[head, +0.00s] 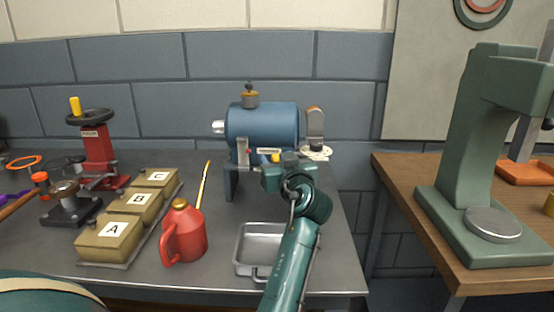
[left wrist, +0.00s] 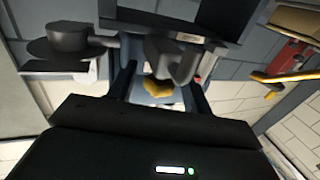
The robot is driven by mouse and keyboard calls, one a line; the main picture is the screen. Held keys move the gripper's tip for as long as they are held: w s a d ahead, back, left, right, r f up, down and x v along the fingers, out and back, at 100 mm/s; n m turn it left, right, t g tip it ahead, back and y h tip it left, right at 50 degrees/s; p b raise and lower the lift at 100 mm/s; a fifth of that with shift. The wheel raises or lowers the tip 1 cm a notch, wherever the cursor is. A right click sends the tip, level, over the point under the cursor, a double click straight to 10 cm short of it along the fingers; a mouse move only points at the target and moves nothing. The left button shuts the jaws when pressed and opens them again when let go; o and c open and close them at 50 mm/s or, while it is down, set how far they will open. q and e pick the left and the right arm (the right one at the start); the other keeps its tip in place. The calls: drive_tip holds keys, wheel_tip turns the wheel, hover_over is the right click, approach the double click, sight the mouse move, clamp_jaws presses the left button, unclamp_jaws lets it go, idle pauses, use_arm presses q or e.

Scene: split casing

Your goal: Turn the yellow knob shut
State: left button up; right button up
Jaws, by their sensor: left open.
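The yellow knob (head: 276,157) is on the front of a blue cylindrical casing (head: 262,124) that stands on the grey bench. My left gripper (head: 277,166) is in front of the casing, its arm rising from below, and it covers the casing's lower right part. In the left wrist view the left gripper (left wrist: 160,92) is open, with one dark finger on each side of the yellow knob (left wrist: 158,87). The knob shows between the fingers with gaps beside it; I cannot tell whether either finger touches it. My right gripper is not in view.
A metal tray (head: 245,261) lies on the bench below the casing. A red press (head: 97,150) is farther left. A green machine (head: 462,160) stands on the wooden table.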

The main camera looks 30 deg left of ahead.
use_arm(q)
drive_tip(key=shift+c, duration=0.2)
drive_tip(key=c, duration=0.9)
drive_tip(key=shift+r+p, duration=0.1)
drive_tip(key=shift+p, duration=0.2)
